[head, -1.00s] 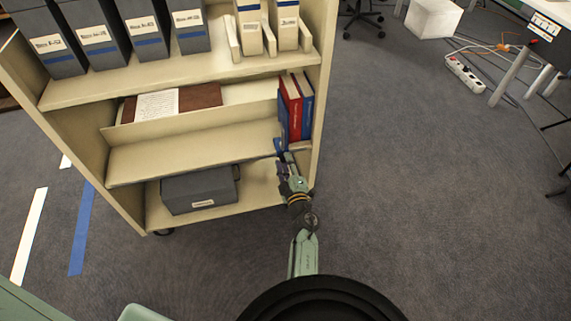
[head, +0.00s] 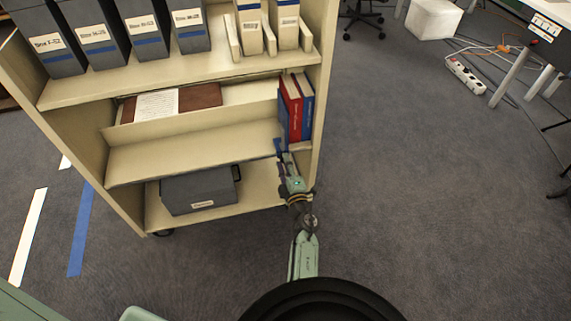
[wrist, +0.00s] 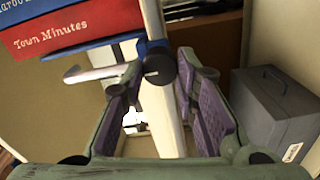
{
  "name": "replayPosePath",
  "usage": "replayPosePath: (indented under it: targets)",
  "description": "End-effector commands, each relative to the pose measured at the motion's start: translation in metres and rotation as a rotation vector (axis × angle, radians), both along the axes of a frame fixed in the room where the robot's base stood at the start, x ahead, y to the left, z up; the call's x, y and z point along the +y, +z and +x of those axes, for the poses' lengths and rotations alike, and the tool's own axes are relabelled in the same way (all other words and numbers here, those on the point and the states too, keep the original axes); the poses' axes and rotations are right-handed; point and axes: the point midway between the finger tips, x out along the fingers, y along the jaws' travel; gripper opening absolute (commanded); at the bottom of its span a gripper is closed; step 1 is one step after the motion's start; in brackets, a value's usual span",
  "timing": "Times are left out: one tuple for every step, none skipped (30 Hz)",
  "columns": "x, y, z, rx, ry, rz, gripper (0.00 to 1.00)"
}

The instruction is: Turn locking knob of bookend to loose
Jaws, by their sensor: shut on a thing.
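The blue bookend (head: 279,147) stands at the right end of the middle shelf, beside the red and blue books (head: 291,105). In the wrist view its blue part (wrist: 154,47) carries a dark round locking knob (wrist: 158,67) at the shelf's front edge. My gripper (head: 287,160) is at the bookend, reaching up from below. The exact contact is hard to see, and the knob's turn position cannot be told.
The cream cart's middle shelf (head: 190,150) is bare left of the books. A grey box (head: 198,190) sits on the lower shelf, also in the wrist view (wrist: 275,110). Grey file boxes (head: 140,35) line the top. Open carpet lies right of the cart.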

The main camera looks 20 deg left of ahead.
Motion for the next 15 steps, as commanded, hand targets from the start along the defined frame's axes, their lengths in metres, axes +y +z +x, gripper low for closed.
replayPosePath:
  targets:
    - [-0.0003, -0.0003, 0.0, -0.001, 0.0, -0.002, 0.0]
    - [-0.0003, -0.0003, 0.0, -0.001, 0.0, -0.002, 0.0]
    - [-0.0003, -0.0003, 0.0, -0.001, 0.0, -0.002, 0.29]
    - [-0.0003, -0.0003, 0.0, -0.001, 0.0, -0.001, 0.31]
    - [-0.0002, -0.0002, -0.0001, -0.001, 0.0, -0.001, 0.33]
    - [-0.0002, -0.0002, -0.0001, -0.001, 0.0, -0.001, 0.36]
    - [-0.0002, -0.0002, -0.0001, -0.001, 0.0, -0.001, 0.38]
    - [-0.0002, -0.0002, -0.0001, -0.001, 0.0, -0.001, 0.4]
    - [-0.0001, -0.0002, -0.0001, -0.001, 0.0, -0.001, 0.43]
    - [-0.0001, -0.0002, -0.0001, 0.0, 0.0, 0.0, 0.45]
    - [-0.0001, -0.0002, -0.0001, 0.0, 0.0, 0.0, 0.47]
    - [-0.0001, -0.0002, -0.0001, 0.0, 0.0, 0.0, 0.48]
    - [-0.0001, -0.0002, -0.0001, 0.0, 0.0, 0.0, 0.48]
    - [0.0, -0.0002, -0.0001, 0.0, 0.0, 0.0, 0.48]
    - [0.0, -0.0001, -0.0001, 0.0, 0.0, 0.0, 0.48]
